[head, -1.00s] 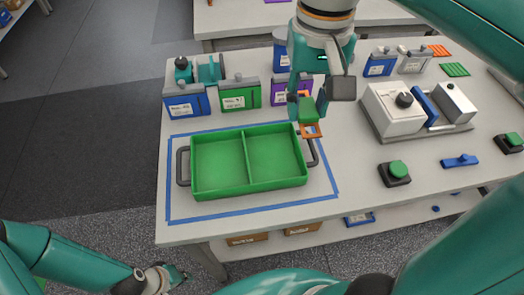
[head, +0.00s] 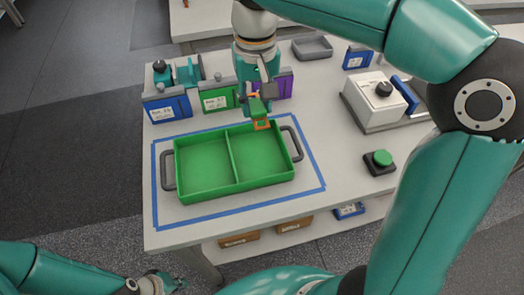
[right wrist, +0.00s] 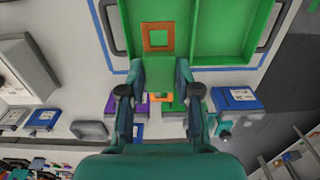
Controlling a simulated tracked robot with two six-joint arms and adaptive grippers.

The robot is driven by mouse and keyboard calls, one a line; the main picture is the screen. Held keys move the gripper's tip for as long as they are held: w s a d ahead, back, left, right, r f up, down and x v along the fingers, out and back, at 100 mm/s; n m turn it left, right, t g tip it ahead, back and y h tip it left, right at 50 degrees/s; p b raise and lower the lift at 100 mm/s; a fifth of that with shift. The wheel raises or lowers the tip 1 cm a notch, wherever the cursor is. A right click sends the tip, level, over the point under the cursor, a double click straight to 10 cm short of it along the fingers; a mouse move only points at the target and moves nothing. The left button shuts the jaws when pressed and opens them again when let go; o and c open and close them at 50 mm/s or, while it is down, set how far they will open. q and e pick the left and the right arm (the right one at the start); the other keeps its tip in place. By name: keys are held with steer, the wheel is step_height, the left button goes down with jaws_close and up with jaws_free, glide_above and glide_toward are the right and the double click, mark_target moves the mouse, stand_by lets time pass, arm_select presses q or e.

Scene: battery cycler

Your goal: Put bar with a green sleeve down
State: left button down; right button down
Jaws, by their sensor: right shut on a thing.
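The bar with a green sleeve (head: 257,108) has an orange square loop at its end. My right gripper (head: 256,99) is shut on the sleeve, and in the right wrist view the sleeve (right wrist: 158,74) sits between both fingers. The orange loop appears over the far wall of the right compartment of a green two-compartment tray (head: 229,158). In the right wrist view the loop (right wrist: 146,38) shows against the tray's green floor. How high the bar is above the tray is hard to tell. My left gripper (head: 168,283) is low at the left, off the table; its fingers are unclear.
The tray has dark side handles and lies inside a blue tape outline (head: 240,215). Blue (head: 167,107), green (head: 217,101) and purple (head: 285,85) labelled blocks stand behind it. A white device (head: 374,103) and a green button (head: 381,158) are to the right.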

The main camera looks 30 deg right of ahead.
mark_target(258, 158)
step_height(258, 158, down, 17)
steer(key=shift+r+b, duration=0.1)
steer(key=shift+b, duration=0.3)
steer(key=c, duration=0.8)
jaws_free()
steer(key=shift+c, duration=0.2)
steer(key=shift+o, duration=0.2)
step_height(258, 158, up, 12)
steer(key=shift+p, duration=0.3)
